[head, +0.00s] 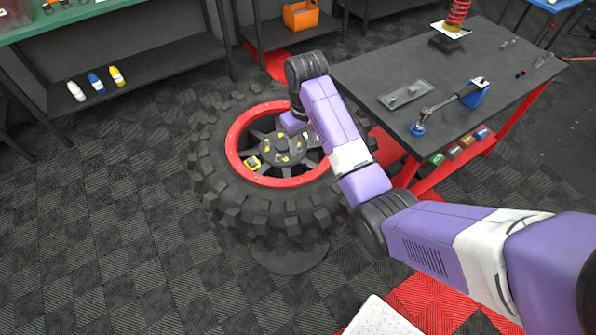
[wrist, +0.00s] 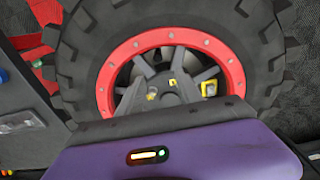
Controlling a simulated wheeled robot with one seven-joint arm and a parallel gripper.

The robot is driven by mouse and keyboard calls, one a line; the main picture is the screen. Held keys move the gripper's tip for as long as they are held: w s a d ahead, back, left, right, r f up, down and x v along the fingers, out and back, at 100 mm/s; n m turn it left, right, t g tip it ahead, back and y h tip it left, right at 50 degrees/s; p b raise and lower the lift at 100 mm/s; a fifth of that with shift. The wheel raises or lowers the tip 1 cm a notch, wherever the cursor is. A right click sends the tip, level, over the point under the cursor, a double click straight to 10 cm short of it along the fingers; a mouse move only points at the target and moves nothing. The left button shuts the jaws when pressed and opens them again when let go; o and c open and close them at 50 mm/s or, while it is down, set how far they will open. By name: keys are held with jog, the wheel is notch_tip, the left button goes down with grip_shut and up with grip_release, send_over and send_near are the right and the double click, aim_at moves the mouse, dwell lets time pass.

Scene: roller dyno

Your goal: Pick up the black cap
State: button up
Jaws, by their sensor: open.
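A dark round hub piece (head: 284,151) with yellow nuts around it sits in the middle of a big wheel (head: 222,195) with a red rim ring. I cannot tell for sure whether this piece is the black cap; no separate black cap stands out. In the wrist view, the dark hub (wrist: 158,92) shows just beyond my gripper (wrist: 158,86), partly hidden by it. My gripper is open and is over the wheel, pointing down at the hub area. In the head view, my arm hides its fingertips.
A dark table (head: 365,75) at the right holds a grey tray (head: 406,94) and a wrench-like tool (head: 452,101). An orange toolbox (head: 300,15) is at the back. The checkered floor left of the wheel is clear.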

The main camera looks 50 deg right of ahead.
aim_at(305, 166)
jog(key=shift+s+a, duration=0.1)
jog(key=shift+s, duration=0.35)
jog(key=shift+s+f, duration=0.1)
jog(key=shift+f, duration=0.2)
jog(key=shift+s+f+p, duration=0.2)
jog(key=shift+f+p, duration=0.55)
jog(key=shift+f, duration=2.85)
grip_shut()
